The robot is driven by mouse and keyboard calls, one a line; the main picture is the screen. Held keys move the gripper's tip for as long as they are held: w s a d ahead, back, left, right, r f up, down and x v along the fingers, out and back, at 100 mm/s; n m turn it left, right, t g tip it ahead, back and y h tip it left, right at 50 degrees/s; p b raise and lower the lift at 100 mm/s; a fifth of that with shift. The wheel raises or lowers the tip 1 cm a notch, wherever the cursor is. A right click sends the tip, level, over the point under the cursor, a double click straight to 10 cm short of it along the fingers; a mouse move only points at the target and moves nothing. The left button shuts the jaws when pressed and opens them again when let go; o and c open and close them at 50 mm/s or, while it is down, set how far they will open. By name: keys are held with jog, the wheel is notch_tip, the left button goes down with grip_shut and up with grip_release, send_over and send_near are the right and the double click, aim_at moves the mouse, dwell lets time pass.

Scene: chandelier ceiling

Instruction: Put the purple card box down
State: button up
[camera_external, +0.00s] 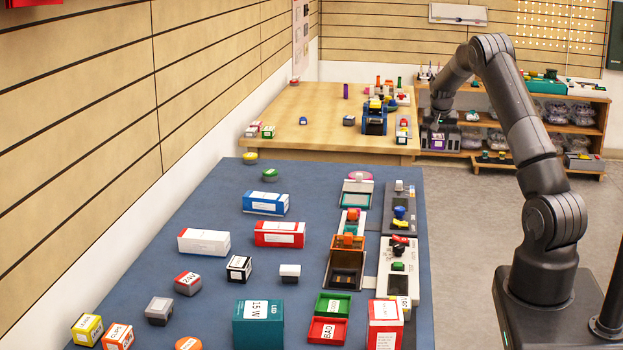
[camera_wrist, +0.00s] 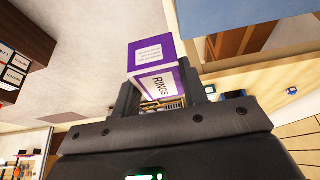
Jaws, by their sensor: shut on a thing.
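The purple card box (camera_wrist: 152,52) has white labels, one reading "RINGS", and sits between the two fingers of my gripper (camera_wrist: 163,86) in the wrist view. My gripper is shut on it. In the external view the purple box (camera_external: 438,141) hangs under my gripper (camera_external: 437,128) at the end of the outstretched arm, in front of the back shelf and to the right of the wooden table. The box's far side is hidden. Pale floor shows beside it in the wrist view.
The blue-topped table (camera_external: 215,255) holds several boxes, trays and switch panels. The wooden table (camera_external: 340,130) behind it holds small parts and a blue device (camera_external: 374,118), with bare wood in its middle. A shelf (camera_external: 590,130) with bags stands at the back right.

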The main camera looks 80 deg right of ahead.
jog(key=shift+s, duration=0.2)
jog(key=w+a+n+t+y, duration=0.15)
jog(key=w+a+n, duration=0.25)
jog(key=w+a, duration=1.15)
jog(key=w+a+n+t, duration=0.2)
jog(key=w+a+n, duration=0.3)
jog(key=w+a, duration=1.05)
jog(key=n+t+y, duration=0.1)
jog(key=n+y, duration=0.2)
jog(key=n, duration=0.6)
send_over(221, 302)
jog(key=s, duration=0.2)
jog(key=f, duration=0.6)
jog(key=shift+w+d+f, duration=0.1)
jog(key=shift+d, duration=0.15)
jog(key=shift+w+a+f, duration=0.15)
jog(key=shift+a+f, duration=0.15)
jog(key=shift+a, duration=0.05)
jog(key=shift+f, duration=1.9)
